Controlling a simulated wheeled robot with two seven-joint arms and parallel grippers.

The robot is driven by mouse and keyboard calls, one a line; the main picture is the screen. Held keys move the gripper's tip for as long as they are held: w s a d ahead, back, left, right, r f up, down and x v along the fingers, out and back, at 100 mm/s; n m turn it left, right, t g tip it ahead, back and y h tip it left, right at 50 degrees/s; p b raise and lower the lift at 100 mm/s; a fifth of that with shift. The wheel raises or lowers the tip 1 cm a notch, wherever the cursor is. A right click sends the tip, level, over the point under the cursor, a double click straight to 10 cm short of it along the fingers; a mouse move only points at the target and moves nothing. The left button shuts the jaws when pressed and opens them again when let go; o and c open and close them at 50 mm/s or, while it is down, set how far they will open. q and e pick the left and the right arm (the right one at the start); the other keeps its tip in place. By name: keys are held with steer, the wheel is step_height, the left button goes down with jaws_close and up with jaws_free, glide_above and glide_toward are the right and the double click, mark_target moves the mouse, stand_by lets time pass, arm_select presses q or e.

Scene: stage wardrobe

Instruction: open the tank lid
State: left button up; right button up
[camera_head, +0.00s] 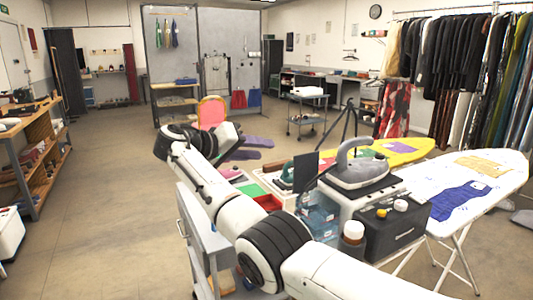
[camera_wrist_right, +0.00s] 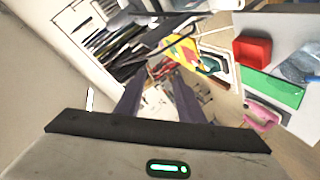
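A grey steam iron (camera_head: 362,168) rests on a pale station (camera_head: 345,200) at the right of the cart. A translucent blue box (camera_head: 319,216), which may be the tank, sits at the station's left side. I cannot make out its lid or whether that is open. My right gripper (camera_head: 258,148) is held in the air left of and beyond the station, well apart from it. In the right wrist view its two dark purple fingers (camera_wrist_right: 158,100) are spread with nothing gripped between them. My left gripper is not in view.
A dark box (camera_head: 395,232) with a yellow knob and a pale cap stands before the iron, beside a white-capped jar (camera_head: 353,233). A red tray (camera_head: 268,203) and green mat (camera_head: 251,190) lie left. Ironing boards (camera_head: 510,165) stand right.

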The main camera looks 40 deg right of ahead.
steer(key=v, duration=0.6)
steer(key=shift+a+b, duration=0.2)
steer(key=shift+b, duration=0.25)
